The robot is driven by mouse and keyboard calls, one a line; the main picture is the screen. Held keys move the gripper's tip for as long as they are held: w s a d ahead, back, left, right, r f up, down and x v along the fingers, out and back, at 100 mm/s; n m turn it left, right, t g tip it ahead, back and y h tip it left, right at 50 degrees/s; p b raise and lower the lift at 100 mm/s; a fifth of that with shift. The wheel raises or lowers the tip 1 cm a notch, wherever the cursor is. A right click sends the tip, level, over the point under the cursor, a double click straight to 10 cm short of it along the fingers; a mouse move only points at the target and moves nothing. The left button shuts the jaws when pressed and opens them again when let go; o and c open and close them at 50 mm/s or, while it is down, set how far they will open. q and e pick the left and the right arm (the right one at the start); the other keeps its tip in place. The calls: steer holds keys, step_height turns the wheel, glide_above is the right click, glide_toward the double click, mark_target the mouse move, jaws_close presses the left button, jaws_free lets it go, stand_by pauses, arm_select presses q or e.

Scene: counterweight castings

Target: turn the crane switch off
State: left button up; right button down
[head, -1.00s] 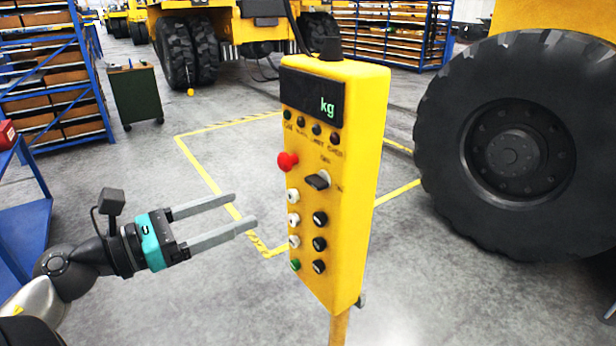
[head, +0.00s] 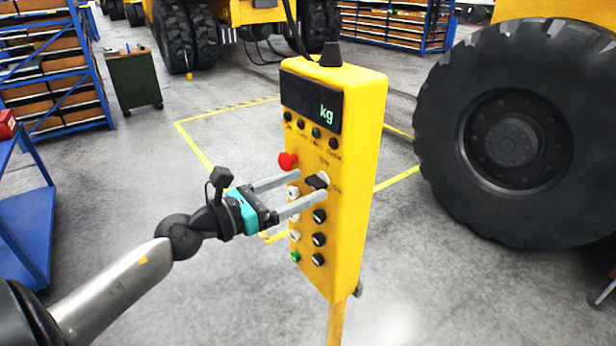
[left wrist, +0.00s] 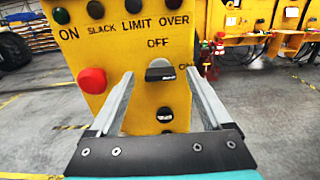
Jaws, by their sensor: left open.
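The yellow crane control box (head: 360,120) stands on a post in the middle of the head view. Its black switch knob (head: 316,181) is below and right of the red button (head: 288,160). In the left wrist view the knob (left wrist: 160,73) lies level, with OFF printed above it and ON, partly covered by a finger, to its right. My left gripper (head: 312,183) is open, its fingertips one on each side of the knob. I cannot tell whether they touch it. My right gripper is not in view.
Several white and black buttons and a green one (head: 295,257) sit close below the switch. A display (head: 312,100) is above. A big tyre (head: 515,135) stands to the right, a blue shelf rack (head: 50,70) at the left. The floor around the post is clear.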

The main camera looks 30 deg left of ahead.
arm_select(q)
steer(key=shift+p+x, duration=0.3)
steer(key=shift+x, duration=0.7)
jaws_close()
